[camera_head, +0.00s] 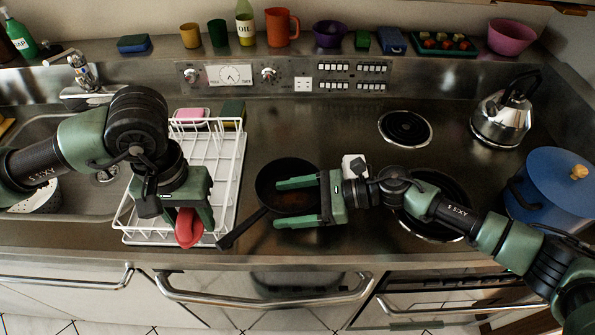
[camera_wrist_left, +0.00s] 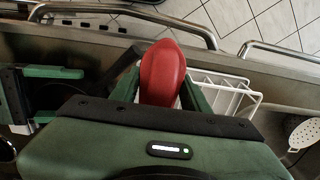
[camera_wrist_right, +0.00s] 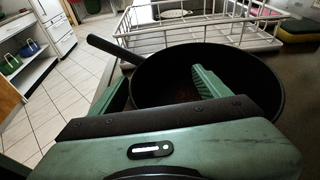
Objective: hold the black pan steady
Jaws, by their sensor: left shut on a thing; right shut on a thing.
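The black pan (camera_head: 268,184) is on the metal worktop between the dish rack and the coil rings, its handle (camera_head: 240,229) pointing to the lower left. A brownish patch shows on its inner floor. My right gripper (camera_head: 279,203) is shut on the pan's near wall. In the right wrist view, one finger is inside the pan (camera_wrist_right: 262,88) and the other outside. My left gripper (camera_head: 188,222) is shut on a red rounded utensil (camera_head: 187,229), left of the pan handle and over the rack's front edge. In the left wrist view, the red piece (camera_wrist_left: 163,75) sticks out between the fingers.
The white wire rack (camera_head: 232,175) stands left of the pan. Right are a back coil ring (camera_head: 405,127), a front ring partly under my right arm, a kettle (camera_head: 500,120) and a blue pot (camera_head: 552,185). Cups and bowls line the back ledge. Worktop behind the pan is clear.

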